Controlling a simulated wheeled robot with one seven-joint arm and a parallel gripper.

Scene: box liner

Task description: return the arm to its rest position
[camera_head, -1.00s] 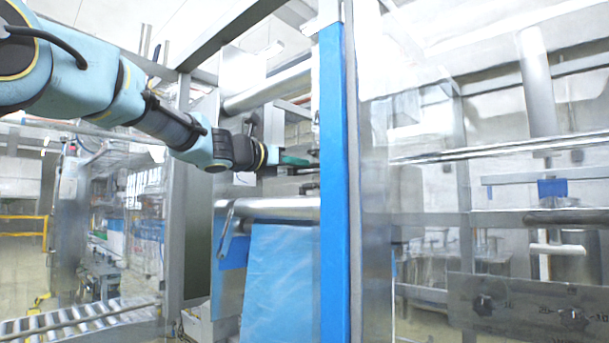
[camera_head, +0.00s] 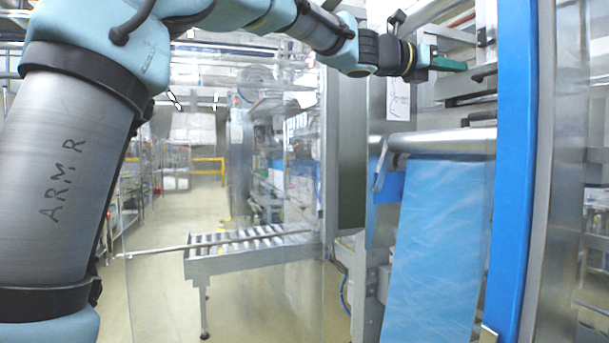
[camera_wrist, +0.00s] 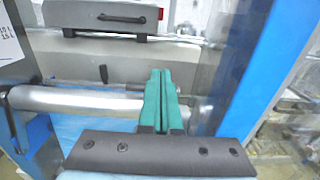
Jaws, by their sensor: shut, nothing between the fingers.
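My arm comes in from the left in the head view and reaches across the top toward the machine. My gripper (camera_head: 450,64) is at its end, in front of the machine's upper grey parts and above the metal roller (camera_head: 445,141). In the wrist view my gripper (camera_wrist: 163,85) shows two green fingers pressed side by side. They are shut with nothing between them. Blue film (camera_head: 432,250) hangs down from the roller, below my gripper and apart from it in the head view.
A blue upright post (camera_head: 517,170) stands just right of my gripper. Clear panels (camera_head: 225,290) are in front of the roller conveyor (camera_head: 245,245) at the lower middle. A grey bar with a black handle (camera_wrist: 122,18) lies beyond the fingers. Open floor (camera_head: 165,270) shows at left.

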